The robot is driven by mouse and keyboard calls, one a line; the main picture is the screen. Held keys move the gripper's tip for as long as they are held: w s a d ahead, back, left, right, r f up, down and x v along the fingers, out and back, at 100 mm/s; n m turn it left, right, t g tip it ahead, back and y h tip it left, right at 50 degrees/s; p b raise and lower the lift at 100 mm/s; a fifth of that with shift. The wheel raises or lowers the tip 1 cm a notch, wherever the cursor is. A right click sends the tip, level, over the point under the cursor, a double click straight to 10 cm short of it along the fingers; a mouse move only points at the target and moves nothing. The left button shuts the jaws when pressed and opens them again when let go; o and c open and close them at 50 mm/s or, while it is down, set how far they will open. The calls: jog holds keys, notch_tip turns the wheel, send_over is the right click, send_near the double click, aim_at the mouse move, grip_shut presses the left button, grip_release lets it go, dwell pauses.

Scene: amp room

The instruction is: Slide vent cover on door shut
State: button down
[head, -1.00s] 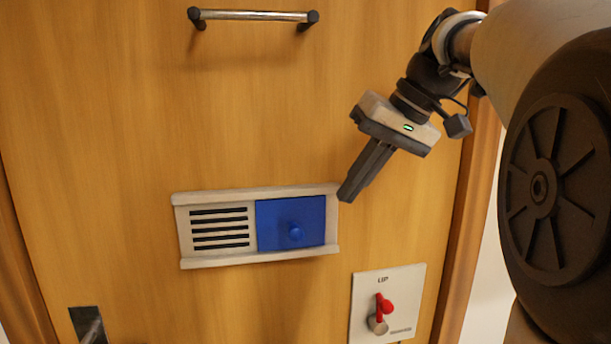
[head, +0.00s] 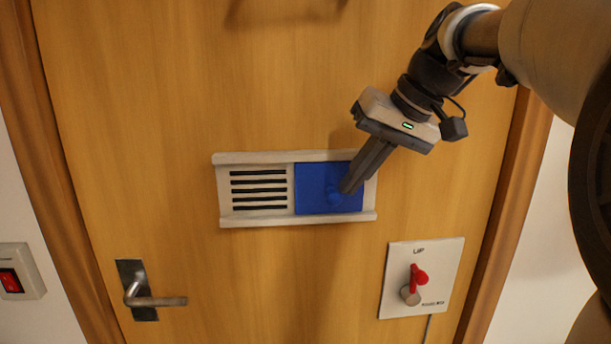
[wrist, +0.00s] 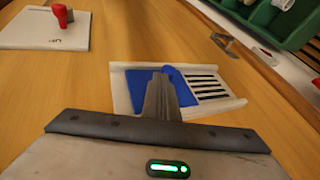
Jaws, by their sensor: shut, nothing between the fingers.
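The blue vent cover (head: 312,190) sits in a pale frame (head: 255,222) on the wooden door, over the frame's right part. The dark vent slots (head: 258,188) at the left of the frame are uncovered. The cover's round blue knob (head: 334,196) is partly hidden by my fingers. My gripper (head: 347,190) is shut and empty, its fingertips in front of the cover beside the knob's right side. In the wrist view, the fingers (wrist: 160,82) overlap the blue cover (wrist: 143,88), with the slots (wrist: 202,88) to the right. I cannot tell whether the fingertips touch the knob.
A white panel with a red lever (head: 418,275) is on the door at lower right. A metal door handle (head: 150,300) is at lower left, and a red switch (head: 12,280) is on the left wall. The door surface left of the vent is clear.

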jog(key=a, duration=1.3)
jog(key=shift+a, duration=0.15)
jog(key=shift+p, duration=0.35)
